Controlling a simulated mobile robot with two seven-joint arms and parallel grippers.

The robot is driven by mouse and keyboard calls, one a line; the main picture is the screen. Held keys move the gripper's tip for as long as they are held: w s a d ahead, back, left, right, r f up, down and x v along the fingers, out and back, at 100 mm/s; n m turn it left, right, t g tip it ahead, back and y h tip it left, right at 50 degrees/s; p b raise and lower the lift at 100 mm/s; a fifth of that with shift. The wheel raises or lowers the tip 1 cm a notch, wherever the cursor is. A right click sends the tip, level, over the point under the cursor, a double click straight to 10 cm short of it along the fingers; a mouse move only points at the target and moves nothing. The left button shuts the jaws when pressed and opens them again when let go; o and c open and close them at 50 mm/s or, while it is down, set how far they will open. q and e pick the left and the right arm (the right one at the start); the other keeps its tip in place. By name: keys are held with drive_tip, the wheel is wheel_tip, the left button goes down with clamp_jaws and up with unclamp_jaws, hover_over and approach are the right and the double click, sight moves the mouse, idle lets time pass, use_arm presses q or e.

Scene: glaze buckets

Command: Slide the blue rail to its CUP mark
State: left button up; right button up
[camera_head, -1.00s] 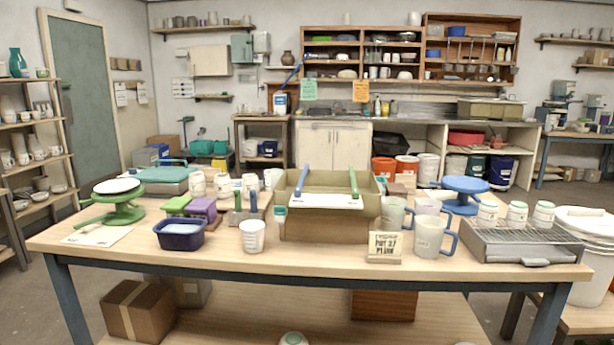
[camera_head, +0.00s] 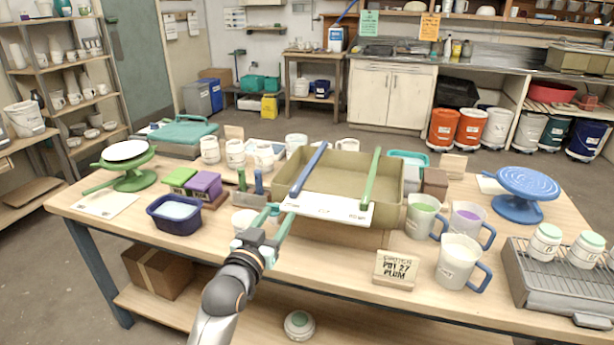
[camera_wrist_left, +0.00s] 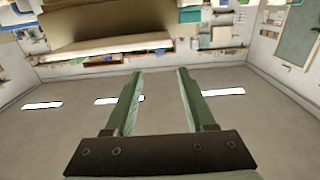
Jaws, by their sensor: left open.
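The blue rail (camera_head: 308,168) lies across the top of a tan bin (camera_head: 268,190), slanting from the back rim to the front. Its near end meets the left part of a white marked strip (camera_head: 328,207) on the bin's front. The word CUP seems to be printed near the strip's middle; the other small marks are hard to read. A green rail (camera_head: 371,180) lies across the bin's right side. My left gripper (camera_head: 277,214) is open, in front of the bin's left corner and just short of the blue rail's near end. In the left wrist view its fingers (camera_wrist_left: 160,75) are apart and empty. My right gripper is not in view.
A navy tub (camera_head: 175,215) and green and purple blocks (camera_head: 204,188) stand left of the bin. A white cup (camera_head: 243,220) stands close behind my left gripper, partly hidden. Mugs (camera_head: 462,262) and a PLUM card (camera_head: 396,268) stand to the right.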

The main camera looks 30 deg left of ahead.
sight(293, 192)
use_arm(q)
drive_tip(key=x, duration=1.2)
drive_tip(key=shift+w+r, duration=0.1)
clamp_jaws()
idle(1.2)
